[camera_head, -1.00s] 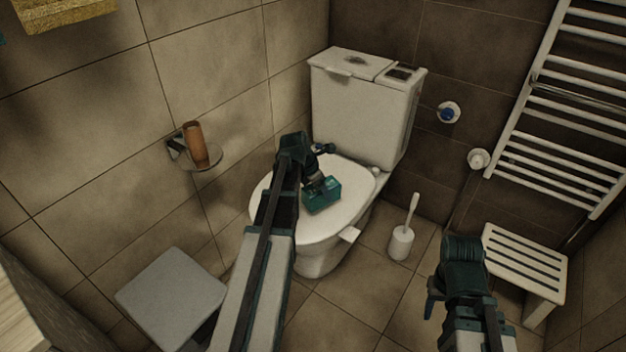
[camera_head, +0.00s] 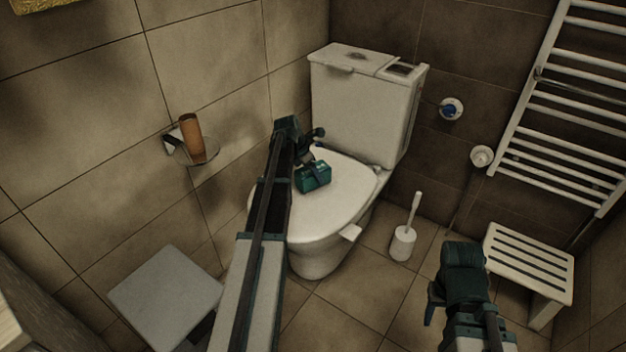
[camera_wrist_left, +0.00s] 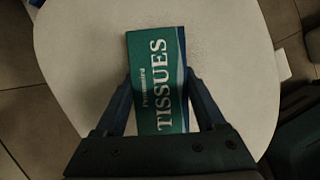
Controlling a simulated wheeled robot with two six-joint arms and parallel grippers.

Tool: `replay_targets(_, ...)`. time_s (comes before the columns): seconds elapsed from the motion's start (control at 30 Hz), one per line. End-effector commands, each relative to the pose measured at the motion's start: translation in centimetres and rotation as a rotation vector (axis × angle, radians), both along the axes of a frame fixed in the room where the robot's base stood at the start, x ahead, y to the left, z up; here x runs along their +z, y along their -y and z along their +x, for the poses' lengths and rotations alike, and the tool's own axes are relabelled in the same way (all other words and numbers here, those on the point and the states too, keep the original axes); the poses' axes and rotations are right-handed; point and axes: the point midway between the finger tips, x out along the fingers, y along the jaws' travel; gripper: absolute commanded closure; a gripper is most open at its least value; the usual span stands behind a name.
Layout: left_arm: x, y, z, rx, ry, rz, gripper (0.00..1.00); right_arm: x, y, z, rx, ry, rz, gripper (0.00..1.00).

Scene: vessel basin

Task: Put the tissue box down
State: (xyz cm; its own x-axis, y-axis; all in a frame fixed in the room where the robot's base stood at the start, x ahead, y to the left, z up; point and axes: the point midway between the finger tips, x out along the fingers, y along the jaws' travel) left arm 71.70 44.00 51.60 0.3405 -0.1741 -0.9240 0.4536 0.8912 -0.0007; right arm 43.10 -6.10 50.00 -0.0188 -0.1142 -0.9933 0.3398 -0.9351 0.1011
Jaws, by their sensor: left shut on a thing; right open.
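The tissue box (camera_head: 313,178) is green with a white "TISSUES" label. It is at the toilet's closed white lid (camera_head: 345,193), over its left part. In the left wrist view the tissue box (camera_wrist_left: 158,80) lies between both fingers of my left gripper (camera_wrist_left: 160,105), which is shut on it. The lid (camera_wrist_left: 90,50) fills the background behind it. I cannot tell whether the box touches the lid or hangs just above it. My right gripper (camera_head: 432,305) is low at the right, over the floor, open and empty, away from the box.
The toilet tank (camera_head: 360,105) rises behind the lid. A shelf with a brown cup (camera_head: 189,137) is on the left wall. A toilet brush (camera_head: 404,240), a slatted white stool (camera_head: 530,262) and a towel rail (camera_head: 560,110) are at the right. A grey stool (camera_head: 165,300) stands lower left.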

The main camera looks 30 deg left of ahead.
Motion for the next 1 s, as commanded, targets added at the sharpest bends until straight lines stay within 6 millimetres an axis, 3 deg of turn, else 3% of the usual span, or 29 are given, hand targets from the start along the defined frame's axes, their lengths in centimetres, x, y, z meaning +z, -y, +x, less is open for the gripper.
replay_targets(0.03,-0.93,0.02,0.00,0.000,0.000,0.000,0.86,-0.93,-0.02,0.00,0.001,0.000,0.001,0.50)
replay_targets(0.47,-1.18,0.03,0.00,0.000,0.000,0.000,0.86,-1.19,-0.04,0.00,0.002,0.000,0.002,0.50)
replay_targets(0.5,-0.99,0.03,0.01,0.000,0.000,0.000,0.21,-1.00,-0.04,0.00,0.002,0.000,0.002,0.50)
replay_targets(0.6,-0.98,0.03,0.00,0.000,0.000,0.000,0.03,-0.98,-0.03,0.00,0.002,0.000,0.002,0.50)
replay_targets(1.0,-0.57,0.02,0.00,0.000,0.000,0.000,0.00,-0.57,-0.02,0.00,0.002,-0.001,0.001,0.50)
